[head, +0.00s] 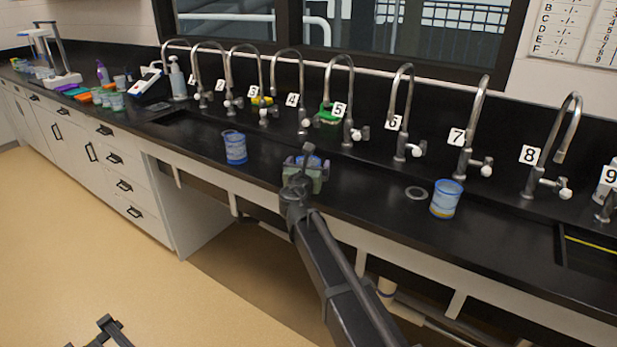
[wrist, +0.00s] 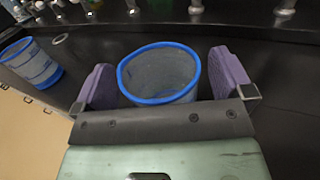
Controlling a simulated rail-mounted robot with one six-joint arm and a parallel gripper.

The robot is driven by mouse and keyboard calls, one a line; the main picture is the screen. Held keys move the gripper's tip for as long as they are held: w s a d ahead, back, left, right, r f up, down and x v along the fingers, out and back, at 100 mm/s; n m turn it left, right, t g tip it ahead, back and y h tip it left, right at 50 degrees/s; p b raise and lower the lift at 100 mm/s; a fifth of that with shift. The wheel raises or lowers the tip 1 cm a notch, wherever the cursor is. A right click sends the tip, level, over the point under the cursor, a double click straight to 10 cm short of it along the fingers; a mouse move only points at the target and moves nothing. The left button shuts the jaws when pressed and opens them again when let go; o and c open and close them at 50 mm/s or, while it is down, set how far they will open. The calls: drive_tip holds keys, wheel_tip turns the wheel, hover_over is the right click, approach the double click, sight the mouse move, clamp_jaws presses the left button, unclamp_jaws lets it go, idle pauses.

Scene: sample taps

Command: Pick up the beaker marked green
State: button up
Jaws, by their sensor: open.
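My gripper (head: 306,163) is over the black bench in the middle of the head view, its jaws open. In the wrist view, the purple fingers of my gripper (wrist: 166,72) stand on either side of a blue-rimmed beaker (wrist: 158,76), with visible gaps to both. In the head view my gripper largely hides this beaker (head: 312,160); pale green shows there, but I cannot tell whether it is a mark or gripper body. A blue-banded beaker (head: 235,147) stands to the left. A beaker with blue and yellow (head: 446,199) stands to the right.
Numbered taps line the back of the bench (head: 375,185). A flat grey ring (head: 416,193) lies left of the right beaker. Another beaker (wrist: 31,64) is at the wrist view's left. A sink (head: 588,248) opens at far right.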

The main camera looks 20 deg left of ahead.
drive_tip(key=c, duration=1)
drive_tip(key=shift+r, duration=0.15)
wheel_tip(320, 180, up, 20)
drive_tip(key=p, duration=2)
